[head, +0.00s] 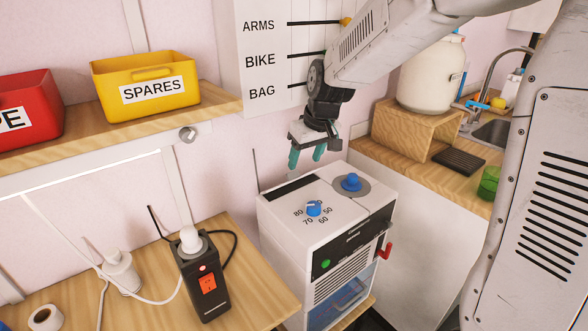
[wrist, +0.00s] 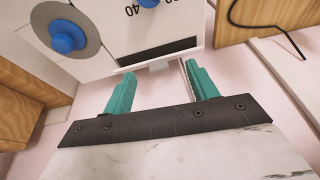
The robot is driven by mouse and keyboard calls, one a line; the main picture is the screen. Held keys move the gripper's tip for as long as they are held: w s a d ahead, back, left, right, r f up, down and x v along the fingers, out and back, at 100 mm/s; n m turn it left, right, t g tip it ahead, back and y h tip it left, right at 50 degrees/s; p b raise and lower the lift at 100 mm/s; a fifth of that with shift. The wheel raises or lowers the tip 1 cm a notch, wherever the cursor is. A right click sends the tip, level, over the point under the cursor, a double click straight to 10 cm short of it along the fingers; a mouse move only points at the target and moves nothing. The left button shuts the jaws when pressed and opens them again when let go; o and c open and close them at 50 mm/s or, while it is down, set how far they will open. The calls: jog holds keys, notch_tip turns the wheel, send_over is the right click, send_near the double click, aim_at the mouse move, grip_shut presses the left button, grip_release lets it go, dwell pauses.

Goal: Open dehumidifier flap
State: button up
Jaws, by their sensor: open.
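The dehumidifier (head: 283,225) is a white box on a wooden surface, with a blue dial (head: 314,208) and a blue knob (head: 351,182) on a grey disc on its top. A dark slot (head: 292,187) lies along its back top edge, and it also shows in the wrist view (wrist: 158,52). I cannot tell for sure which part is the flap. The front has a dark panel with a green button (head: 326,264), a red handle (head: 385,251) at the side and a blue tank below. My gripper (head: 306,160) is open and empty, its teal fingers above and behind the back edge.
A black power box (head: 203,280) with a white plug and cables stands on the wooden table at left. A shelf (head: 210,106) holds a yellow bin (head: 145,85) and a red bin (head: 29,108). At right are a wooden stand (head: 412,133), a white jar (head: 432,75) and a sink (head: 495,132).

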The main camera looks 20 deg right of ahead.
aim_at(294, 174)
jog(key=shift+n+t, duration=0.3)
jog(key=shift+t, duration=0.1)
jog(key=w+f, duration=0.4)
jog(key=f, duration=0.1)
jog(key=w+a+f, duration=0.1)
jog(key=w+f, duration=0.1)
jog(key=shift+w+f, duration=0.2)
jog(key=shift+w, duration=0.05)
